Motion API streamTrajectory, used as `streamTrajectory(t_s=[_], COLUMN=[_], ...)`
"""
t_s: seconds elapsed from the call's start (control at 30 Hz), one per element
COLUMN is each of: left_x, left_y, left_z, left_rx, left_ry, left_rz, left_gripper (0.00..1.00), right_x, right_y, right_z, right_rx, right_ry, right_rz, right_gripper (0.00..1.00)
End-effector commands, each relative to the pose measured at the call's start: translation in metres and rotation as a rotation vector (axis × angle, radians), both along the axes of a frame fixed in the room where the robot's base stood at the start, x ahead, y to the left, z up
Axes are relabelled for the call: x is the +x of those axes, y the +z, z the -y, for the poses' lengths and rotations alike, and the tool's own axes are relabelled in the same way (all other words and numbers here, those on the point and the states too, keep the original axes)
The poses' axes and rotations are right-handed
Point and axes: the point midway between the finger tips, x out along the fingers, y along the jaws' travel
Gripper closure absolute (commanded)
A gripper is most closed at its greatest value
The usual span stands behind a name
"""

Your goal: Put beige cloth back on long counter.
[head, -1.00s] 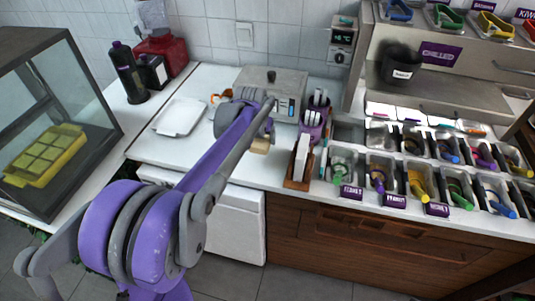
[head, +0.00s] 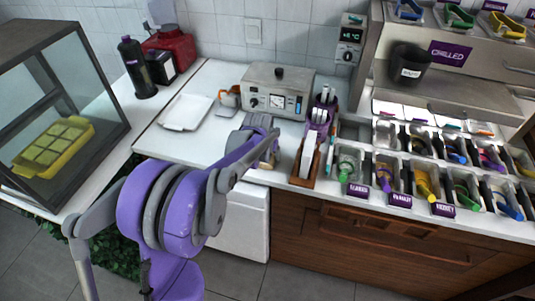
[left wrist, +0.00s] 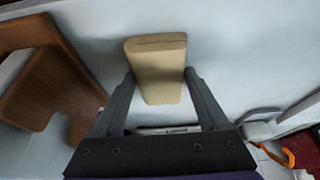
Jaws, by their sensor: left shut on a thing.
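The beige cloth (left wrist: 158,65) is a folded, thick rectangular pad. In the left wrist view it stands between the two fingers of my left gripper (left wrist: 158,88), which is shut on it. White counter surface shows behind it. In the head view my left gripper (head: 266,152) is over the front part of the long counter (head: 190,148), and only a little of the cloth shows there. I cannot tell whether the cloth touches the counter. My right gripper is not in view.
A wooden holder (head: 299,181) stands just right of the gripper. A metal box with dials (head: 262,100) is behind it. A white tray (head: 186,112) lies to the left, with clear counter in front. Topping bins (head: 423,180) fill the right side.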

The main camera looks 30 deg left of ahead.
Motion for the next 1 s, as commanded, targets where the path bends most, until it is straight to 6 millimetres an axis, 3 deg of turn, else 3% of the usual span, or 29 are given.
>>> streamTrajectory(t_s=[0.03, 0.07, 0.17, 0.4, 0.57, 1.0], left_x=[0.0, 0.0, 0.0, 0.0, -0.004, -0.037], left_y=[-0.003, -0.002, -0.002, -0.001, 0.012, 0.093], left_z=[0.0, 0.0, 0.0, 0.0, 0.001, 0.009], left_rx=[0.0, 0.0, 0.0, 0.0, 0.0, 0.0], left_ry=[0.0, 0.0, 0.0, 0.0, 0.0, 0.0], left_rz=[-0.001, 0.0, 0.0, 0.0, 0.0, 0.0], left_gripper=[0.76, 0.18, 0.0, 0.0, 0.0, 0.0], right_x=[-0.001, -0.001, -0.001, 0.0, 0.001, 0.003], right_y=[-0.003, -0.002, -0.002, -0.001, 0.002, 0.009], right_z=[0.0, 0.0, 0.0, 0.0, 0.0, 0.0], right_rx=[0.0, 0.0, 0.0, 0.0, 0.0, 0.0], right_ry=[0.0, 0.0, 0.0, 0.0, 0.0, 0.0], right_rz=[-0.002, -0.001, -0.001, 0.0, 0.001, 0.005], right_gripper=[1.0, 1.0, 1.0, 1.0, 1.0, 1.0])
